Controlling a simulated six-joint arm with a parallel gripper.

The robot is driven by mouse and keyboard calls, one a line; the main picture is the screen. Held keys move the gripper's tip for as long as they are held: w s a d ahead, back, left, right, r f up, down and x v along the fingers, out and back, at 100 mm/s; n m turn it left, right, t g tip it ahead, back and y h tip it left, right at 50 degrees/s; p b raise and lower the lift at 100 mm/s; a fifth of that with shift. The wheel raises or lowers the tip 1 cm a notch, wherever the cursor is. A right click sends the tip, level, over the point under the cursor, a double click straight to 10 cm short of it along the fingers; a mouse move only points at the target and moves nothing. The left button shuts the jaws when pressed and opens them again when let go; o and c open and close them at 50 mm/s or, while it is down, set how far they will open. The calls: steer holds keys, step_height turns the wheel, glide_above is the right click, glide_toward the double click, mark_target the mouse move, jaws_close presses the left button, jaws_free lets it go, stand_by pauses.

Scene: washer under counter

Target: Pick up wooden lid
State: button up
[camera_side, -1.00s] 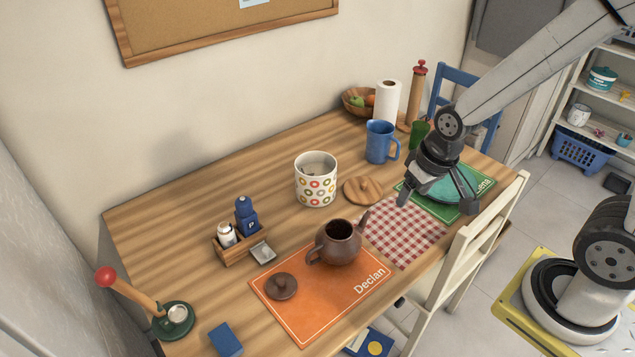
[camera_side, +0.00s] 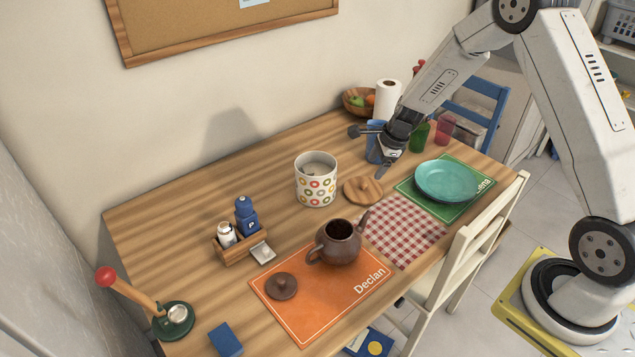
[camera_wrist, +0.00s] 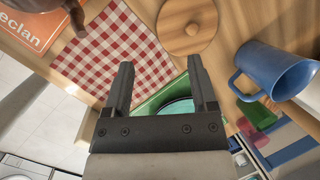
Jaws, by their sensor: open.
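My gripper (camera_side: 370,152) is open and empty. It is above the table, up and to the right of the lid, in front of the blue mug (camera_side: 374,128), which it partly hides. In the wrist view my two fingers (camera_wrist: 160,75) are spread apart, with the lid ahead of them and not between them.
The blue mug (camera_wrist: 274,72) stands close to the lid. A checked cloth (camera_side: 402,232), a teal plate (camera_side: 446,181) on a green mat, and a brown teapot (camera_side: 338,243) on an orange mat lie nearer the front. The table's left back area is clear.

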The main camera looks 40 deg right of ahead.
mark_target(364, 183)
steer(key=shift+w+d+f+m+t, duration=0.1)
steer(key=shift+w+d+f+m, duration=0.7)
steer(key=shift+f+m, duration=0.55)
steer(key=shift+w+d+f+m+t, duration=0.1)
steer(key=shift+w+d+f+m, duration=0.5)
steer(key=shift+d+f+m, duration=0.65)
steer(key=shift+w+d+f+m+t, duration=0.1)
steer(key=shift+w+d+f+m, duration=0.55)
steer(key=shift+f+m, duration=0.7)
steer(key=shift+w+a+f+n, duration=0.15)
steer(key=shift+f+n, duration=0.1)
steer(key=shift+f, duration=0.1)
steer(key=shift+w+x, duration=0.15)
steer(key=shift+x, duration=1.05)
steer(key=shift+w+x, duration=0.1)
steer(key=shift+x, duration=1.15)
steer(key=shift+r, duration=0.15)
jaws_close()
